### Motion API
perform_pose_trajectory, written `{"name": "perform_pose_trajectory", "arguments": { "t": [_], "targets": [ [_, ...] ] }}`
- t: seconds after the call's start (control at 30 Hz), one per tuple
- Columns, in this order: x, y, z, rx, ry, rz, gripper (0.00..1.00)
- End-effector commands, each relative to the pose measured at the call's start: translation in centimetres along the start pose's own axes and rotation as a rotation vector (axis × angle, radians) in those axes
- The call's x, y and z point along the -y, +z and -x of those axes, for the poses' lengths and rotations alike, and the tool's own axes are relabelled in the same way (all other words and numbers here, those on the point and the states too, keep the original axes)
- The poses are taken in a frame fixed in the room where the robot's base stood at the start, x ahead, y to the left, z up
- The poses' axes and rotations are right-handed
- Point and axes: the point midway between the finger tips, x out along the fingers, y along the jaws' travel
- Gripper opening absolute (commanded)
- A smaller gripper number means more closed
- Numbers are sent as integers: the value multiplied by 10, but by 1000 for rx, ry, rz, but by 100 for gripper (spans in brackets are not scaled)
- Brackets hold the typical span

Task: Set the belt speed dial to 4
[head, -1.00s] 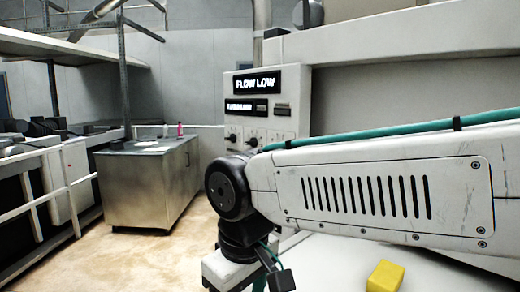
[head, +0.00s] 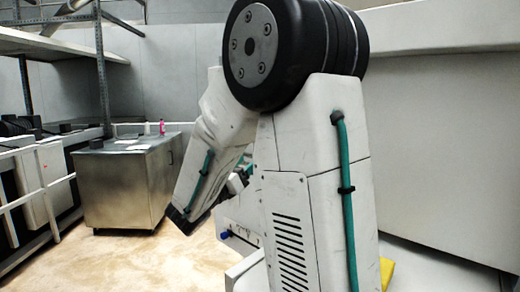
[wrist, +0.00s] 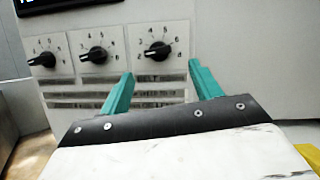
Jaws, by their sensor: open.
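The control panel (wrist: 68,30) fills the upper part of the wrist view. It has a row of three black dials with numbered scales: a left dial (wrist: 44,60), a middle dial (wrist: 96,54) and a right dial (wrist: 158,50). The label strips below them are too blurred to read, so I cannot tell which is the belt speed dial or its exact setting. My gripper (wrist: 161,69) is open and empty, its two teal fingers apart just below the right dial in the picture. In the head view my arm hides the panel's dials.
A yellow block (head: 387,274) lies at the lower right and also shows in the wrist view (wrist: 308,153). A steel cabinet (head: 120,190) stands on the left, with a pink bottle (head: 162,127) on top. White railings (head: 40,185) run along the left; floor between is clear.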

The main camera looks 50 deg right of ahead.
Motion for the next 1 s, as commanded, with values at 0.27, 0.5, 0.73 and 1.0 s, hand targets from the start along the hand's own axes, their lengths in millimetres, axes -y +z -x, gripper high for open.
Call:
{"name": "perform_pose_trajectory", "arguments": {
  "t": [0.27,0.5,0.73,1.0],
  "targets": [
    [-3,2,-36,15,5,8,64],
    [-3,2,-68,14,7,7,64],
    [-4,3,-76,14,9,7,64],
    [-4,3,-76,13,9,7,33]
  ]
}}
